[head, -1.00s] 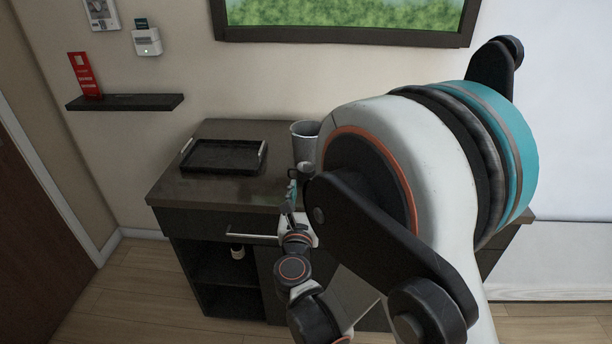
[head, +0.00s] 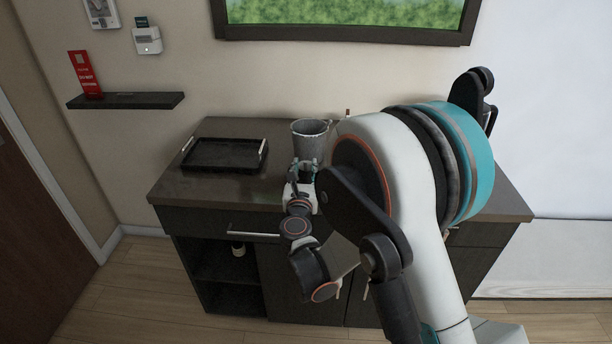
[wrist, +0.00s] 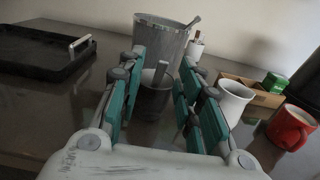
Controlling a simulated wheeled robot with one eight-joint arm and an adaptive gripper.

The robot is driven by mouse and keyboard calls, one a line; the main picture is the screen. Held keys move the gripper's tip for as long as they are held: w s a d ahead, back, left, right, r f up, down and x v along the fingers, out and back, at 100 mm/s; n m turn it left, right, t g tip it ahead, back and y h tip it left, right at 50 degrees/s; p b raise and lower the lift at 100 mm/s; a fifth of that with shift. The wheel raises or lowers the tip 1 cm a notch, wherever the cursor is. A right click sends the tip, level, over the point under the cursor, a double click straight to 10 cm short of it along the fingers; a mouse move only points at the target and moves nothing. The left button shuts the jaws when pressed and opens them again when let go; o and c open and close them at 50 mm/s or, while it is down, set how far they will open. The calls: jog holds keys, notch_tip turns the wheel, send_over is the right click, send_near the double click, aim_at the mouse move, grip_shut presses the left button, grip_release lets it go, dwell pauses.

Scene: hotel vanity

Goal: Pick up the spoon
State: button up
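A dark cup (wrist: 153,98) stands on the counter in the wrist view, with a thin grey handle (wrist: 160,72) sticking up out of it. This handle looks like the spoon; its lower part is hidden in the cup. My gripper (wrist: 162,62) is open, with one teal finger to each side of the cup and handle in the picture. Nothing is visibly gripped, and I cannot tell whether the fingers touch the cup. In the head view my gripper (head: 303,168) is at the counter, just in front of a grey bucket (head: 309,143).
A black tray (head: 222,169) lies to the left. In the wrist view a white mug (wrist: 234,101), a red mug (wrist: 288,130) and a wooden box (wrist: 262,97) stand to the right. A wall shelf (head: 130,101) is at far left.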

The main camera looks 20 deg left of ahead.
jog(key=shift+x, duration=1.4)
grip_shut()
jog(key=shift+r, duration=0.15)
